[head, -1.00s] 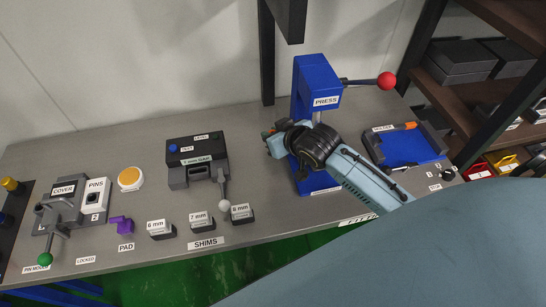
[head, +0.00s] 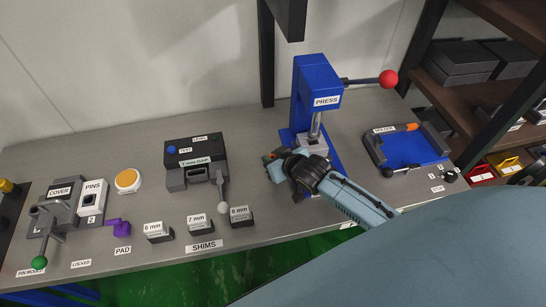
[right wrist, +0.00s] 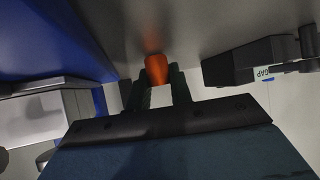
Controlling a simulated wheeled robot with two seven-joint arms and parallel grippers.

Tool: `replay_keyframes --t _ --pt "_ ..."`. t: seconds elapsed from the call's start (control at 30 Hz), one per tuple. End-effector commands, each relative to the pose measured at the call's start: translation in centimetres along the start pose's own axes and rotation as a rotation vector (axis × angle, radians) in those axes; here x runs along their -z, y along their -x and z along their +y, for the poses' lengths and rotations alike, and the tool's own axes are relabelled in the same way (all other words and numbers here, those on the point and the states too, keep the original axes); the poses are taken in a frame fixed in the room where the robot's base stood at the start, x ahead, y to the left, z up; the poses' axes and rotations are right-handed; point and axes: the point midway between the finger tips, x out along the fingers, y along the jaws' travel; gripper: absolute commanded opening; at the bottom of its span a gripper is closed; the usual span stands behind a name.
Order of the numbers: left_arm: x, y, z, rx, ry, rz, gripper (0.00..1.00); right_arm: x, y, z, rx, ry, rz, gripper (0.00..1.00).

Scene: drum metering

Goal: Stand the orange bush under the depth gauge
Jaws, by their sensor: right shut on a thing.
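In the right wrist view the orange bush (right wrist: 156,69) sits between the fingertips of my right gripper (right wrist: 158,82), which is shut on it. In the head view my right gripper (head: 270,164) is in front of and left of the blue press (head: 318,95), above the bench. The bush is too small there to make out clearly. A dark device with a gap label (head: 195,150) stands left of the gripper; no label reads depth gauge, so I cannot tell whether this is it. My left gripper is not in view.
Three labelled shims (head: 200,224) stand along the front edge, with a purple pad (head: 119,228) to their left. The pin mould (head: 60,208) is at far left. A blue-floored holder (head: 408,148) is right of the press.

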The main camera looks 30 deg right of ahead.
Motion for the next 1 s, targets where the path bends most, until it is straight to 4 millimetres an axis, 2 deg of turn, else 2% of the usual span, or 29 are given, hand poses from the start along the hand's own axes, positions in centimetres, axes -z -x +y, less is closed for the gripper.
replay_keyframes --t 0.07,0.1,0.23,0.53,0.67,0.77,1.0 --pt "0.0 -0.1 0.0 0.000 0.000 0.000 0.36 -0.3 -0.2 0.0 0.000 0.000 0.000 0.00" --pt "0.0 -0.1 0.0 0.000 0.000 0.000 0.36 -0.2 -0.2 0.0 0.000 0.000 -0.001 0.25" --pt "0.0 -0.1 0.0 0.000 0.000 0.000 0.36 -0.2 -0.1 0.0 0.000 0.000 -0.001 0.42" --pt "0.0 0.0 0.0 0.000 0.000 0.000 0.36 -0.1 -0.1 0.0 0.000 0.000 0.000 0.43" --pt "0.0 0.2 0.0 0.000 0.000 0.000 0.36 0.0 0.7 0.0 0.000 0.000 -0.002 0.43" --pt "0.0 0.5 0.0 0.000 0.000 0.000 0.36 0.0 2.2 0.0 0.000 0.000 -0.001 0.43" --pt "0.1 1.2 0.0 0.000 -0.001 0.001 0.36 0.0 7.1 0.0 0.000 0.000 -0.003 0.43"
